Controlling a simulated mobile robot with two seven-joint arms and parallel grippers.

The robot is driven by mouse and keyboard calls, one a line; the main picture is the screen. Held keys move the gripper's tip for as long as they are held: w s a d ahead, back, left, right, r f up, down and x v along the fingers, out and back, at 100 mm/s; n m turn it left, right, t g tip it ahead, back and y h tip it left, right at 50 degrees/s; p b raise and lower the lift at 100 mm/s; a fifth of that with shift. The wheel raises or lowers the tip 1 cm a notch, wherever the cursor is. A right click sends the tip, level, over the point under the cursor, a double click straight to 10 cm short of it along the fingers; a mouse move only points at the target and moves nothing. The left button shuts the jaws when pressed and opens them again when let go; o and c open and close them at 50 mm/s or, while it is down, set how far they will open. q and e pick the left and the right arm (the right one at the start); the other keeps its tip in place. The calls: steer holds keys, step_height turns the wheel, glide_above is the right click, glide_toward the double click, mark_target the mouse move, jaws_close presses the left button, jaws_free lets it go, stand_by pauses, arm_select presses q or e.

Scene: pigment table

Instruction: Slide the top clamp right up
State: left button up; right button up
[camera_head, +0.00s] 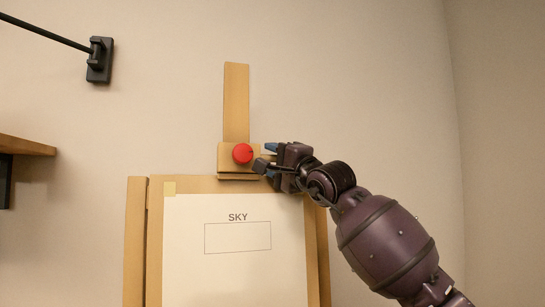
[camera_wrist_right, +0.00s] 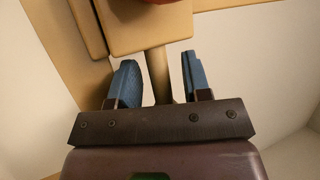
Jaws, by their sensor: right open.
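The top clamp (camera_head: 226,153) is a wooden block with a red knob (camera_head: 242,153) on its front. It sits low on the easel's upright mast (camera_head: 236,100), just above the top of the board. My right gripper (camera_head: 268,160) is just right of the clamp, open, with blue-padded fingers. In the right wrist view, a wooden peg (camera_wrist_right: 158,75) runs from the clamp block (camera_wrist_right: 140,25) into the gap between my open fingers (camera_wrist_right: 160,85). The fingers stand on either side of the peg with gaps showing. My left gripper is not in view.
The easel holds a white sheet (camera_head: 190,275) marked SKY with an empty rectangle. The mast above the clamp is bare. A black wall bracket with a rod (camera_head: 99,60) is at upper left, and a wooden shelf (camera_head: 25,146) is at the left edge. The wall is otherwise clear.

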steer(key=shift+a, duration=0.1)
jaws_close()
steer(key=shift+r, duration=0.45)
steer(key=r, duration=0.1)
steer(key=r+p, duration=0.1)
steer(key=r, duration=0.3)
steer(key=shift+w+r, duration=0.1)
steer(key=shift+w, duration=0.25)
jaws_free()
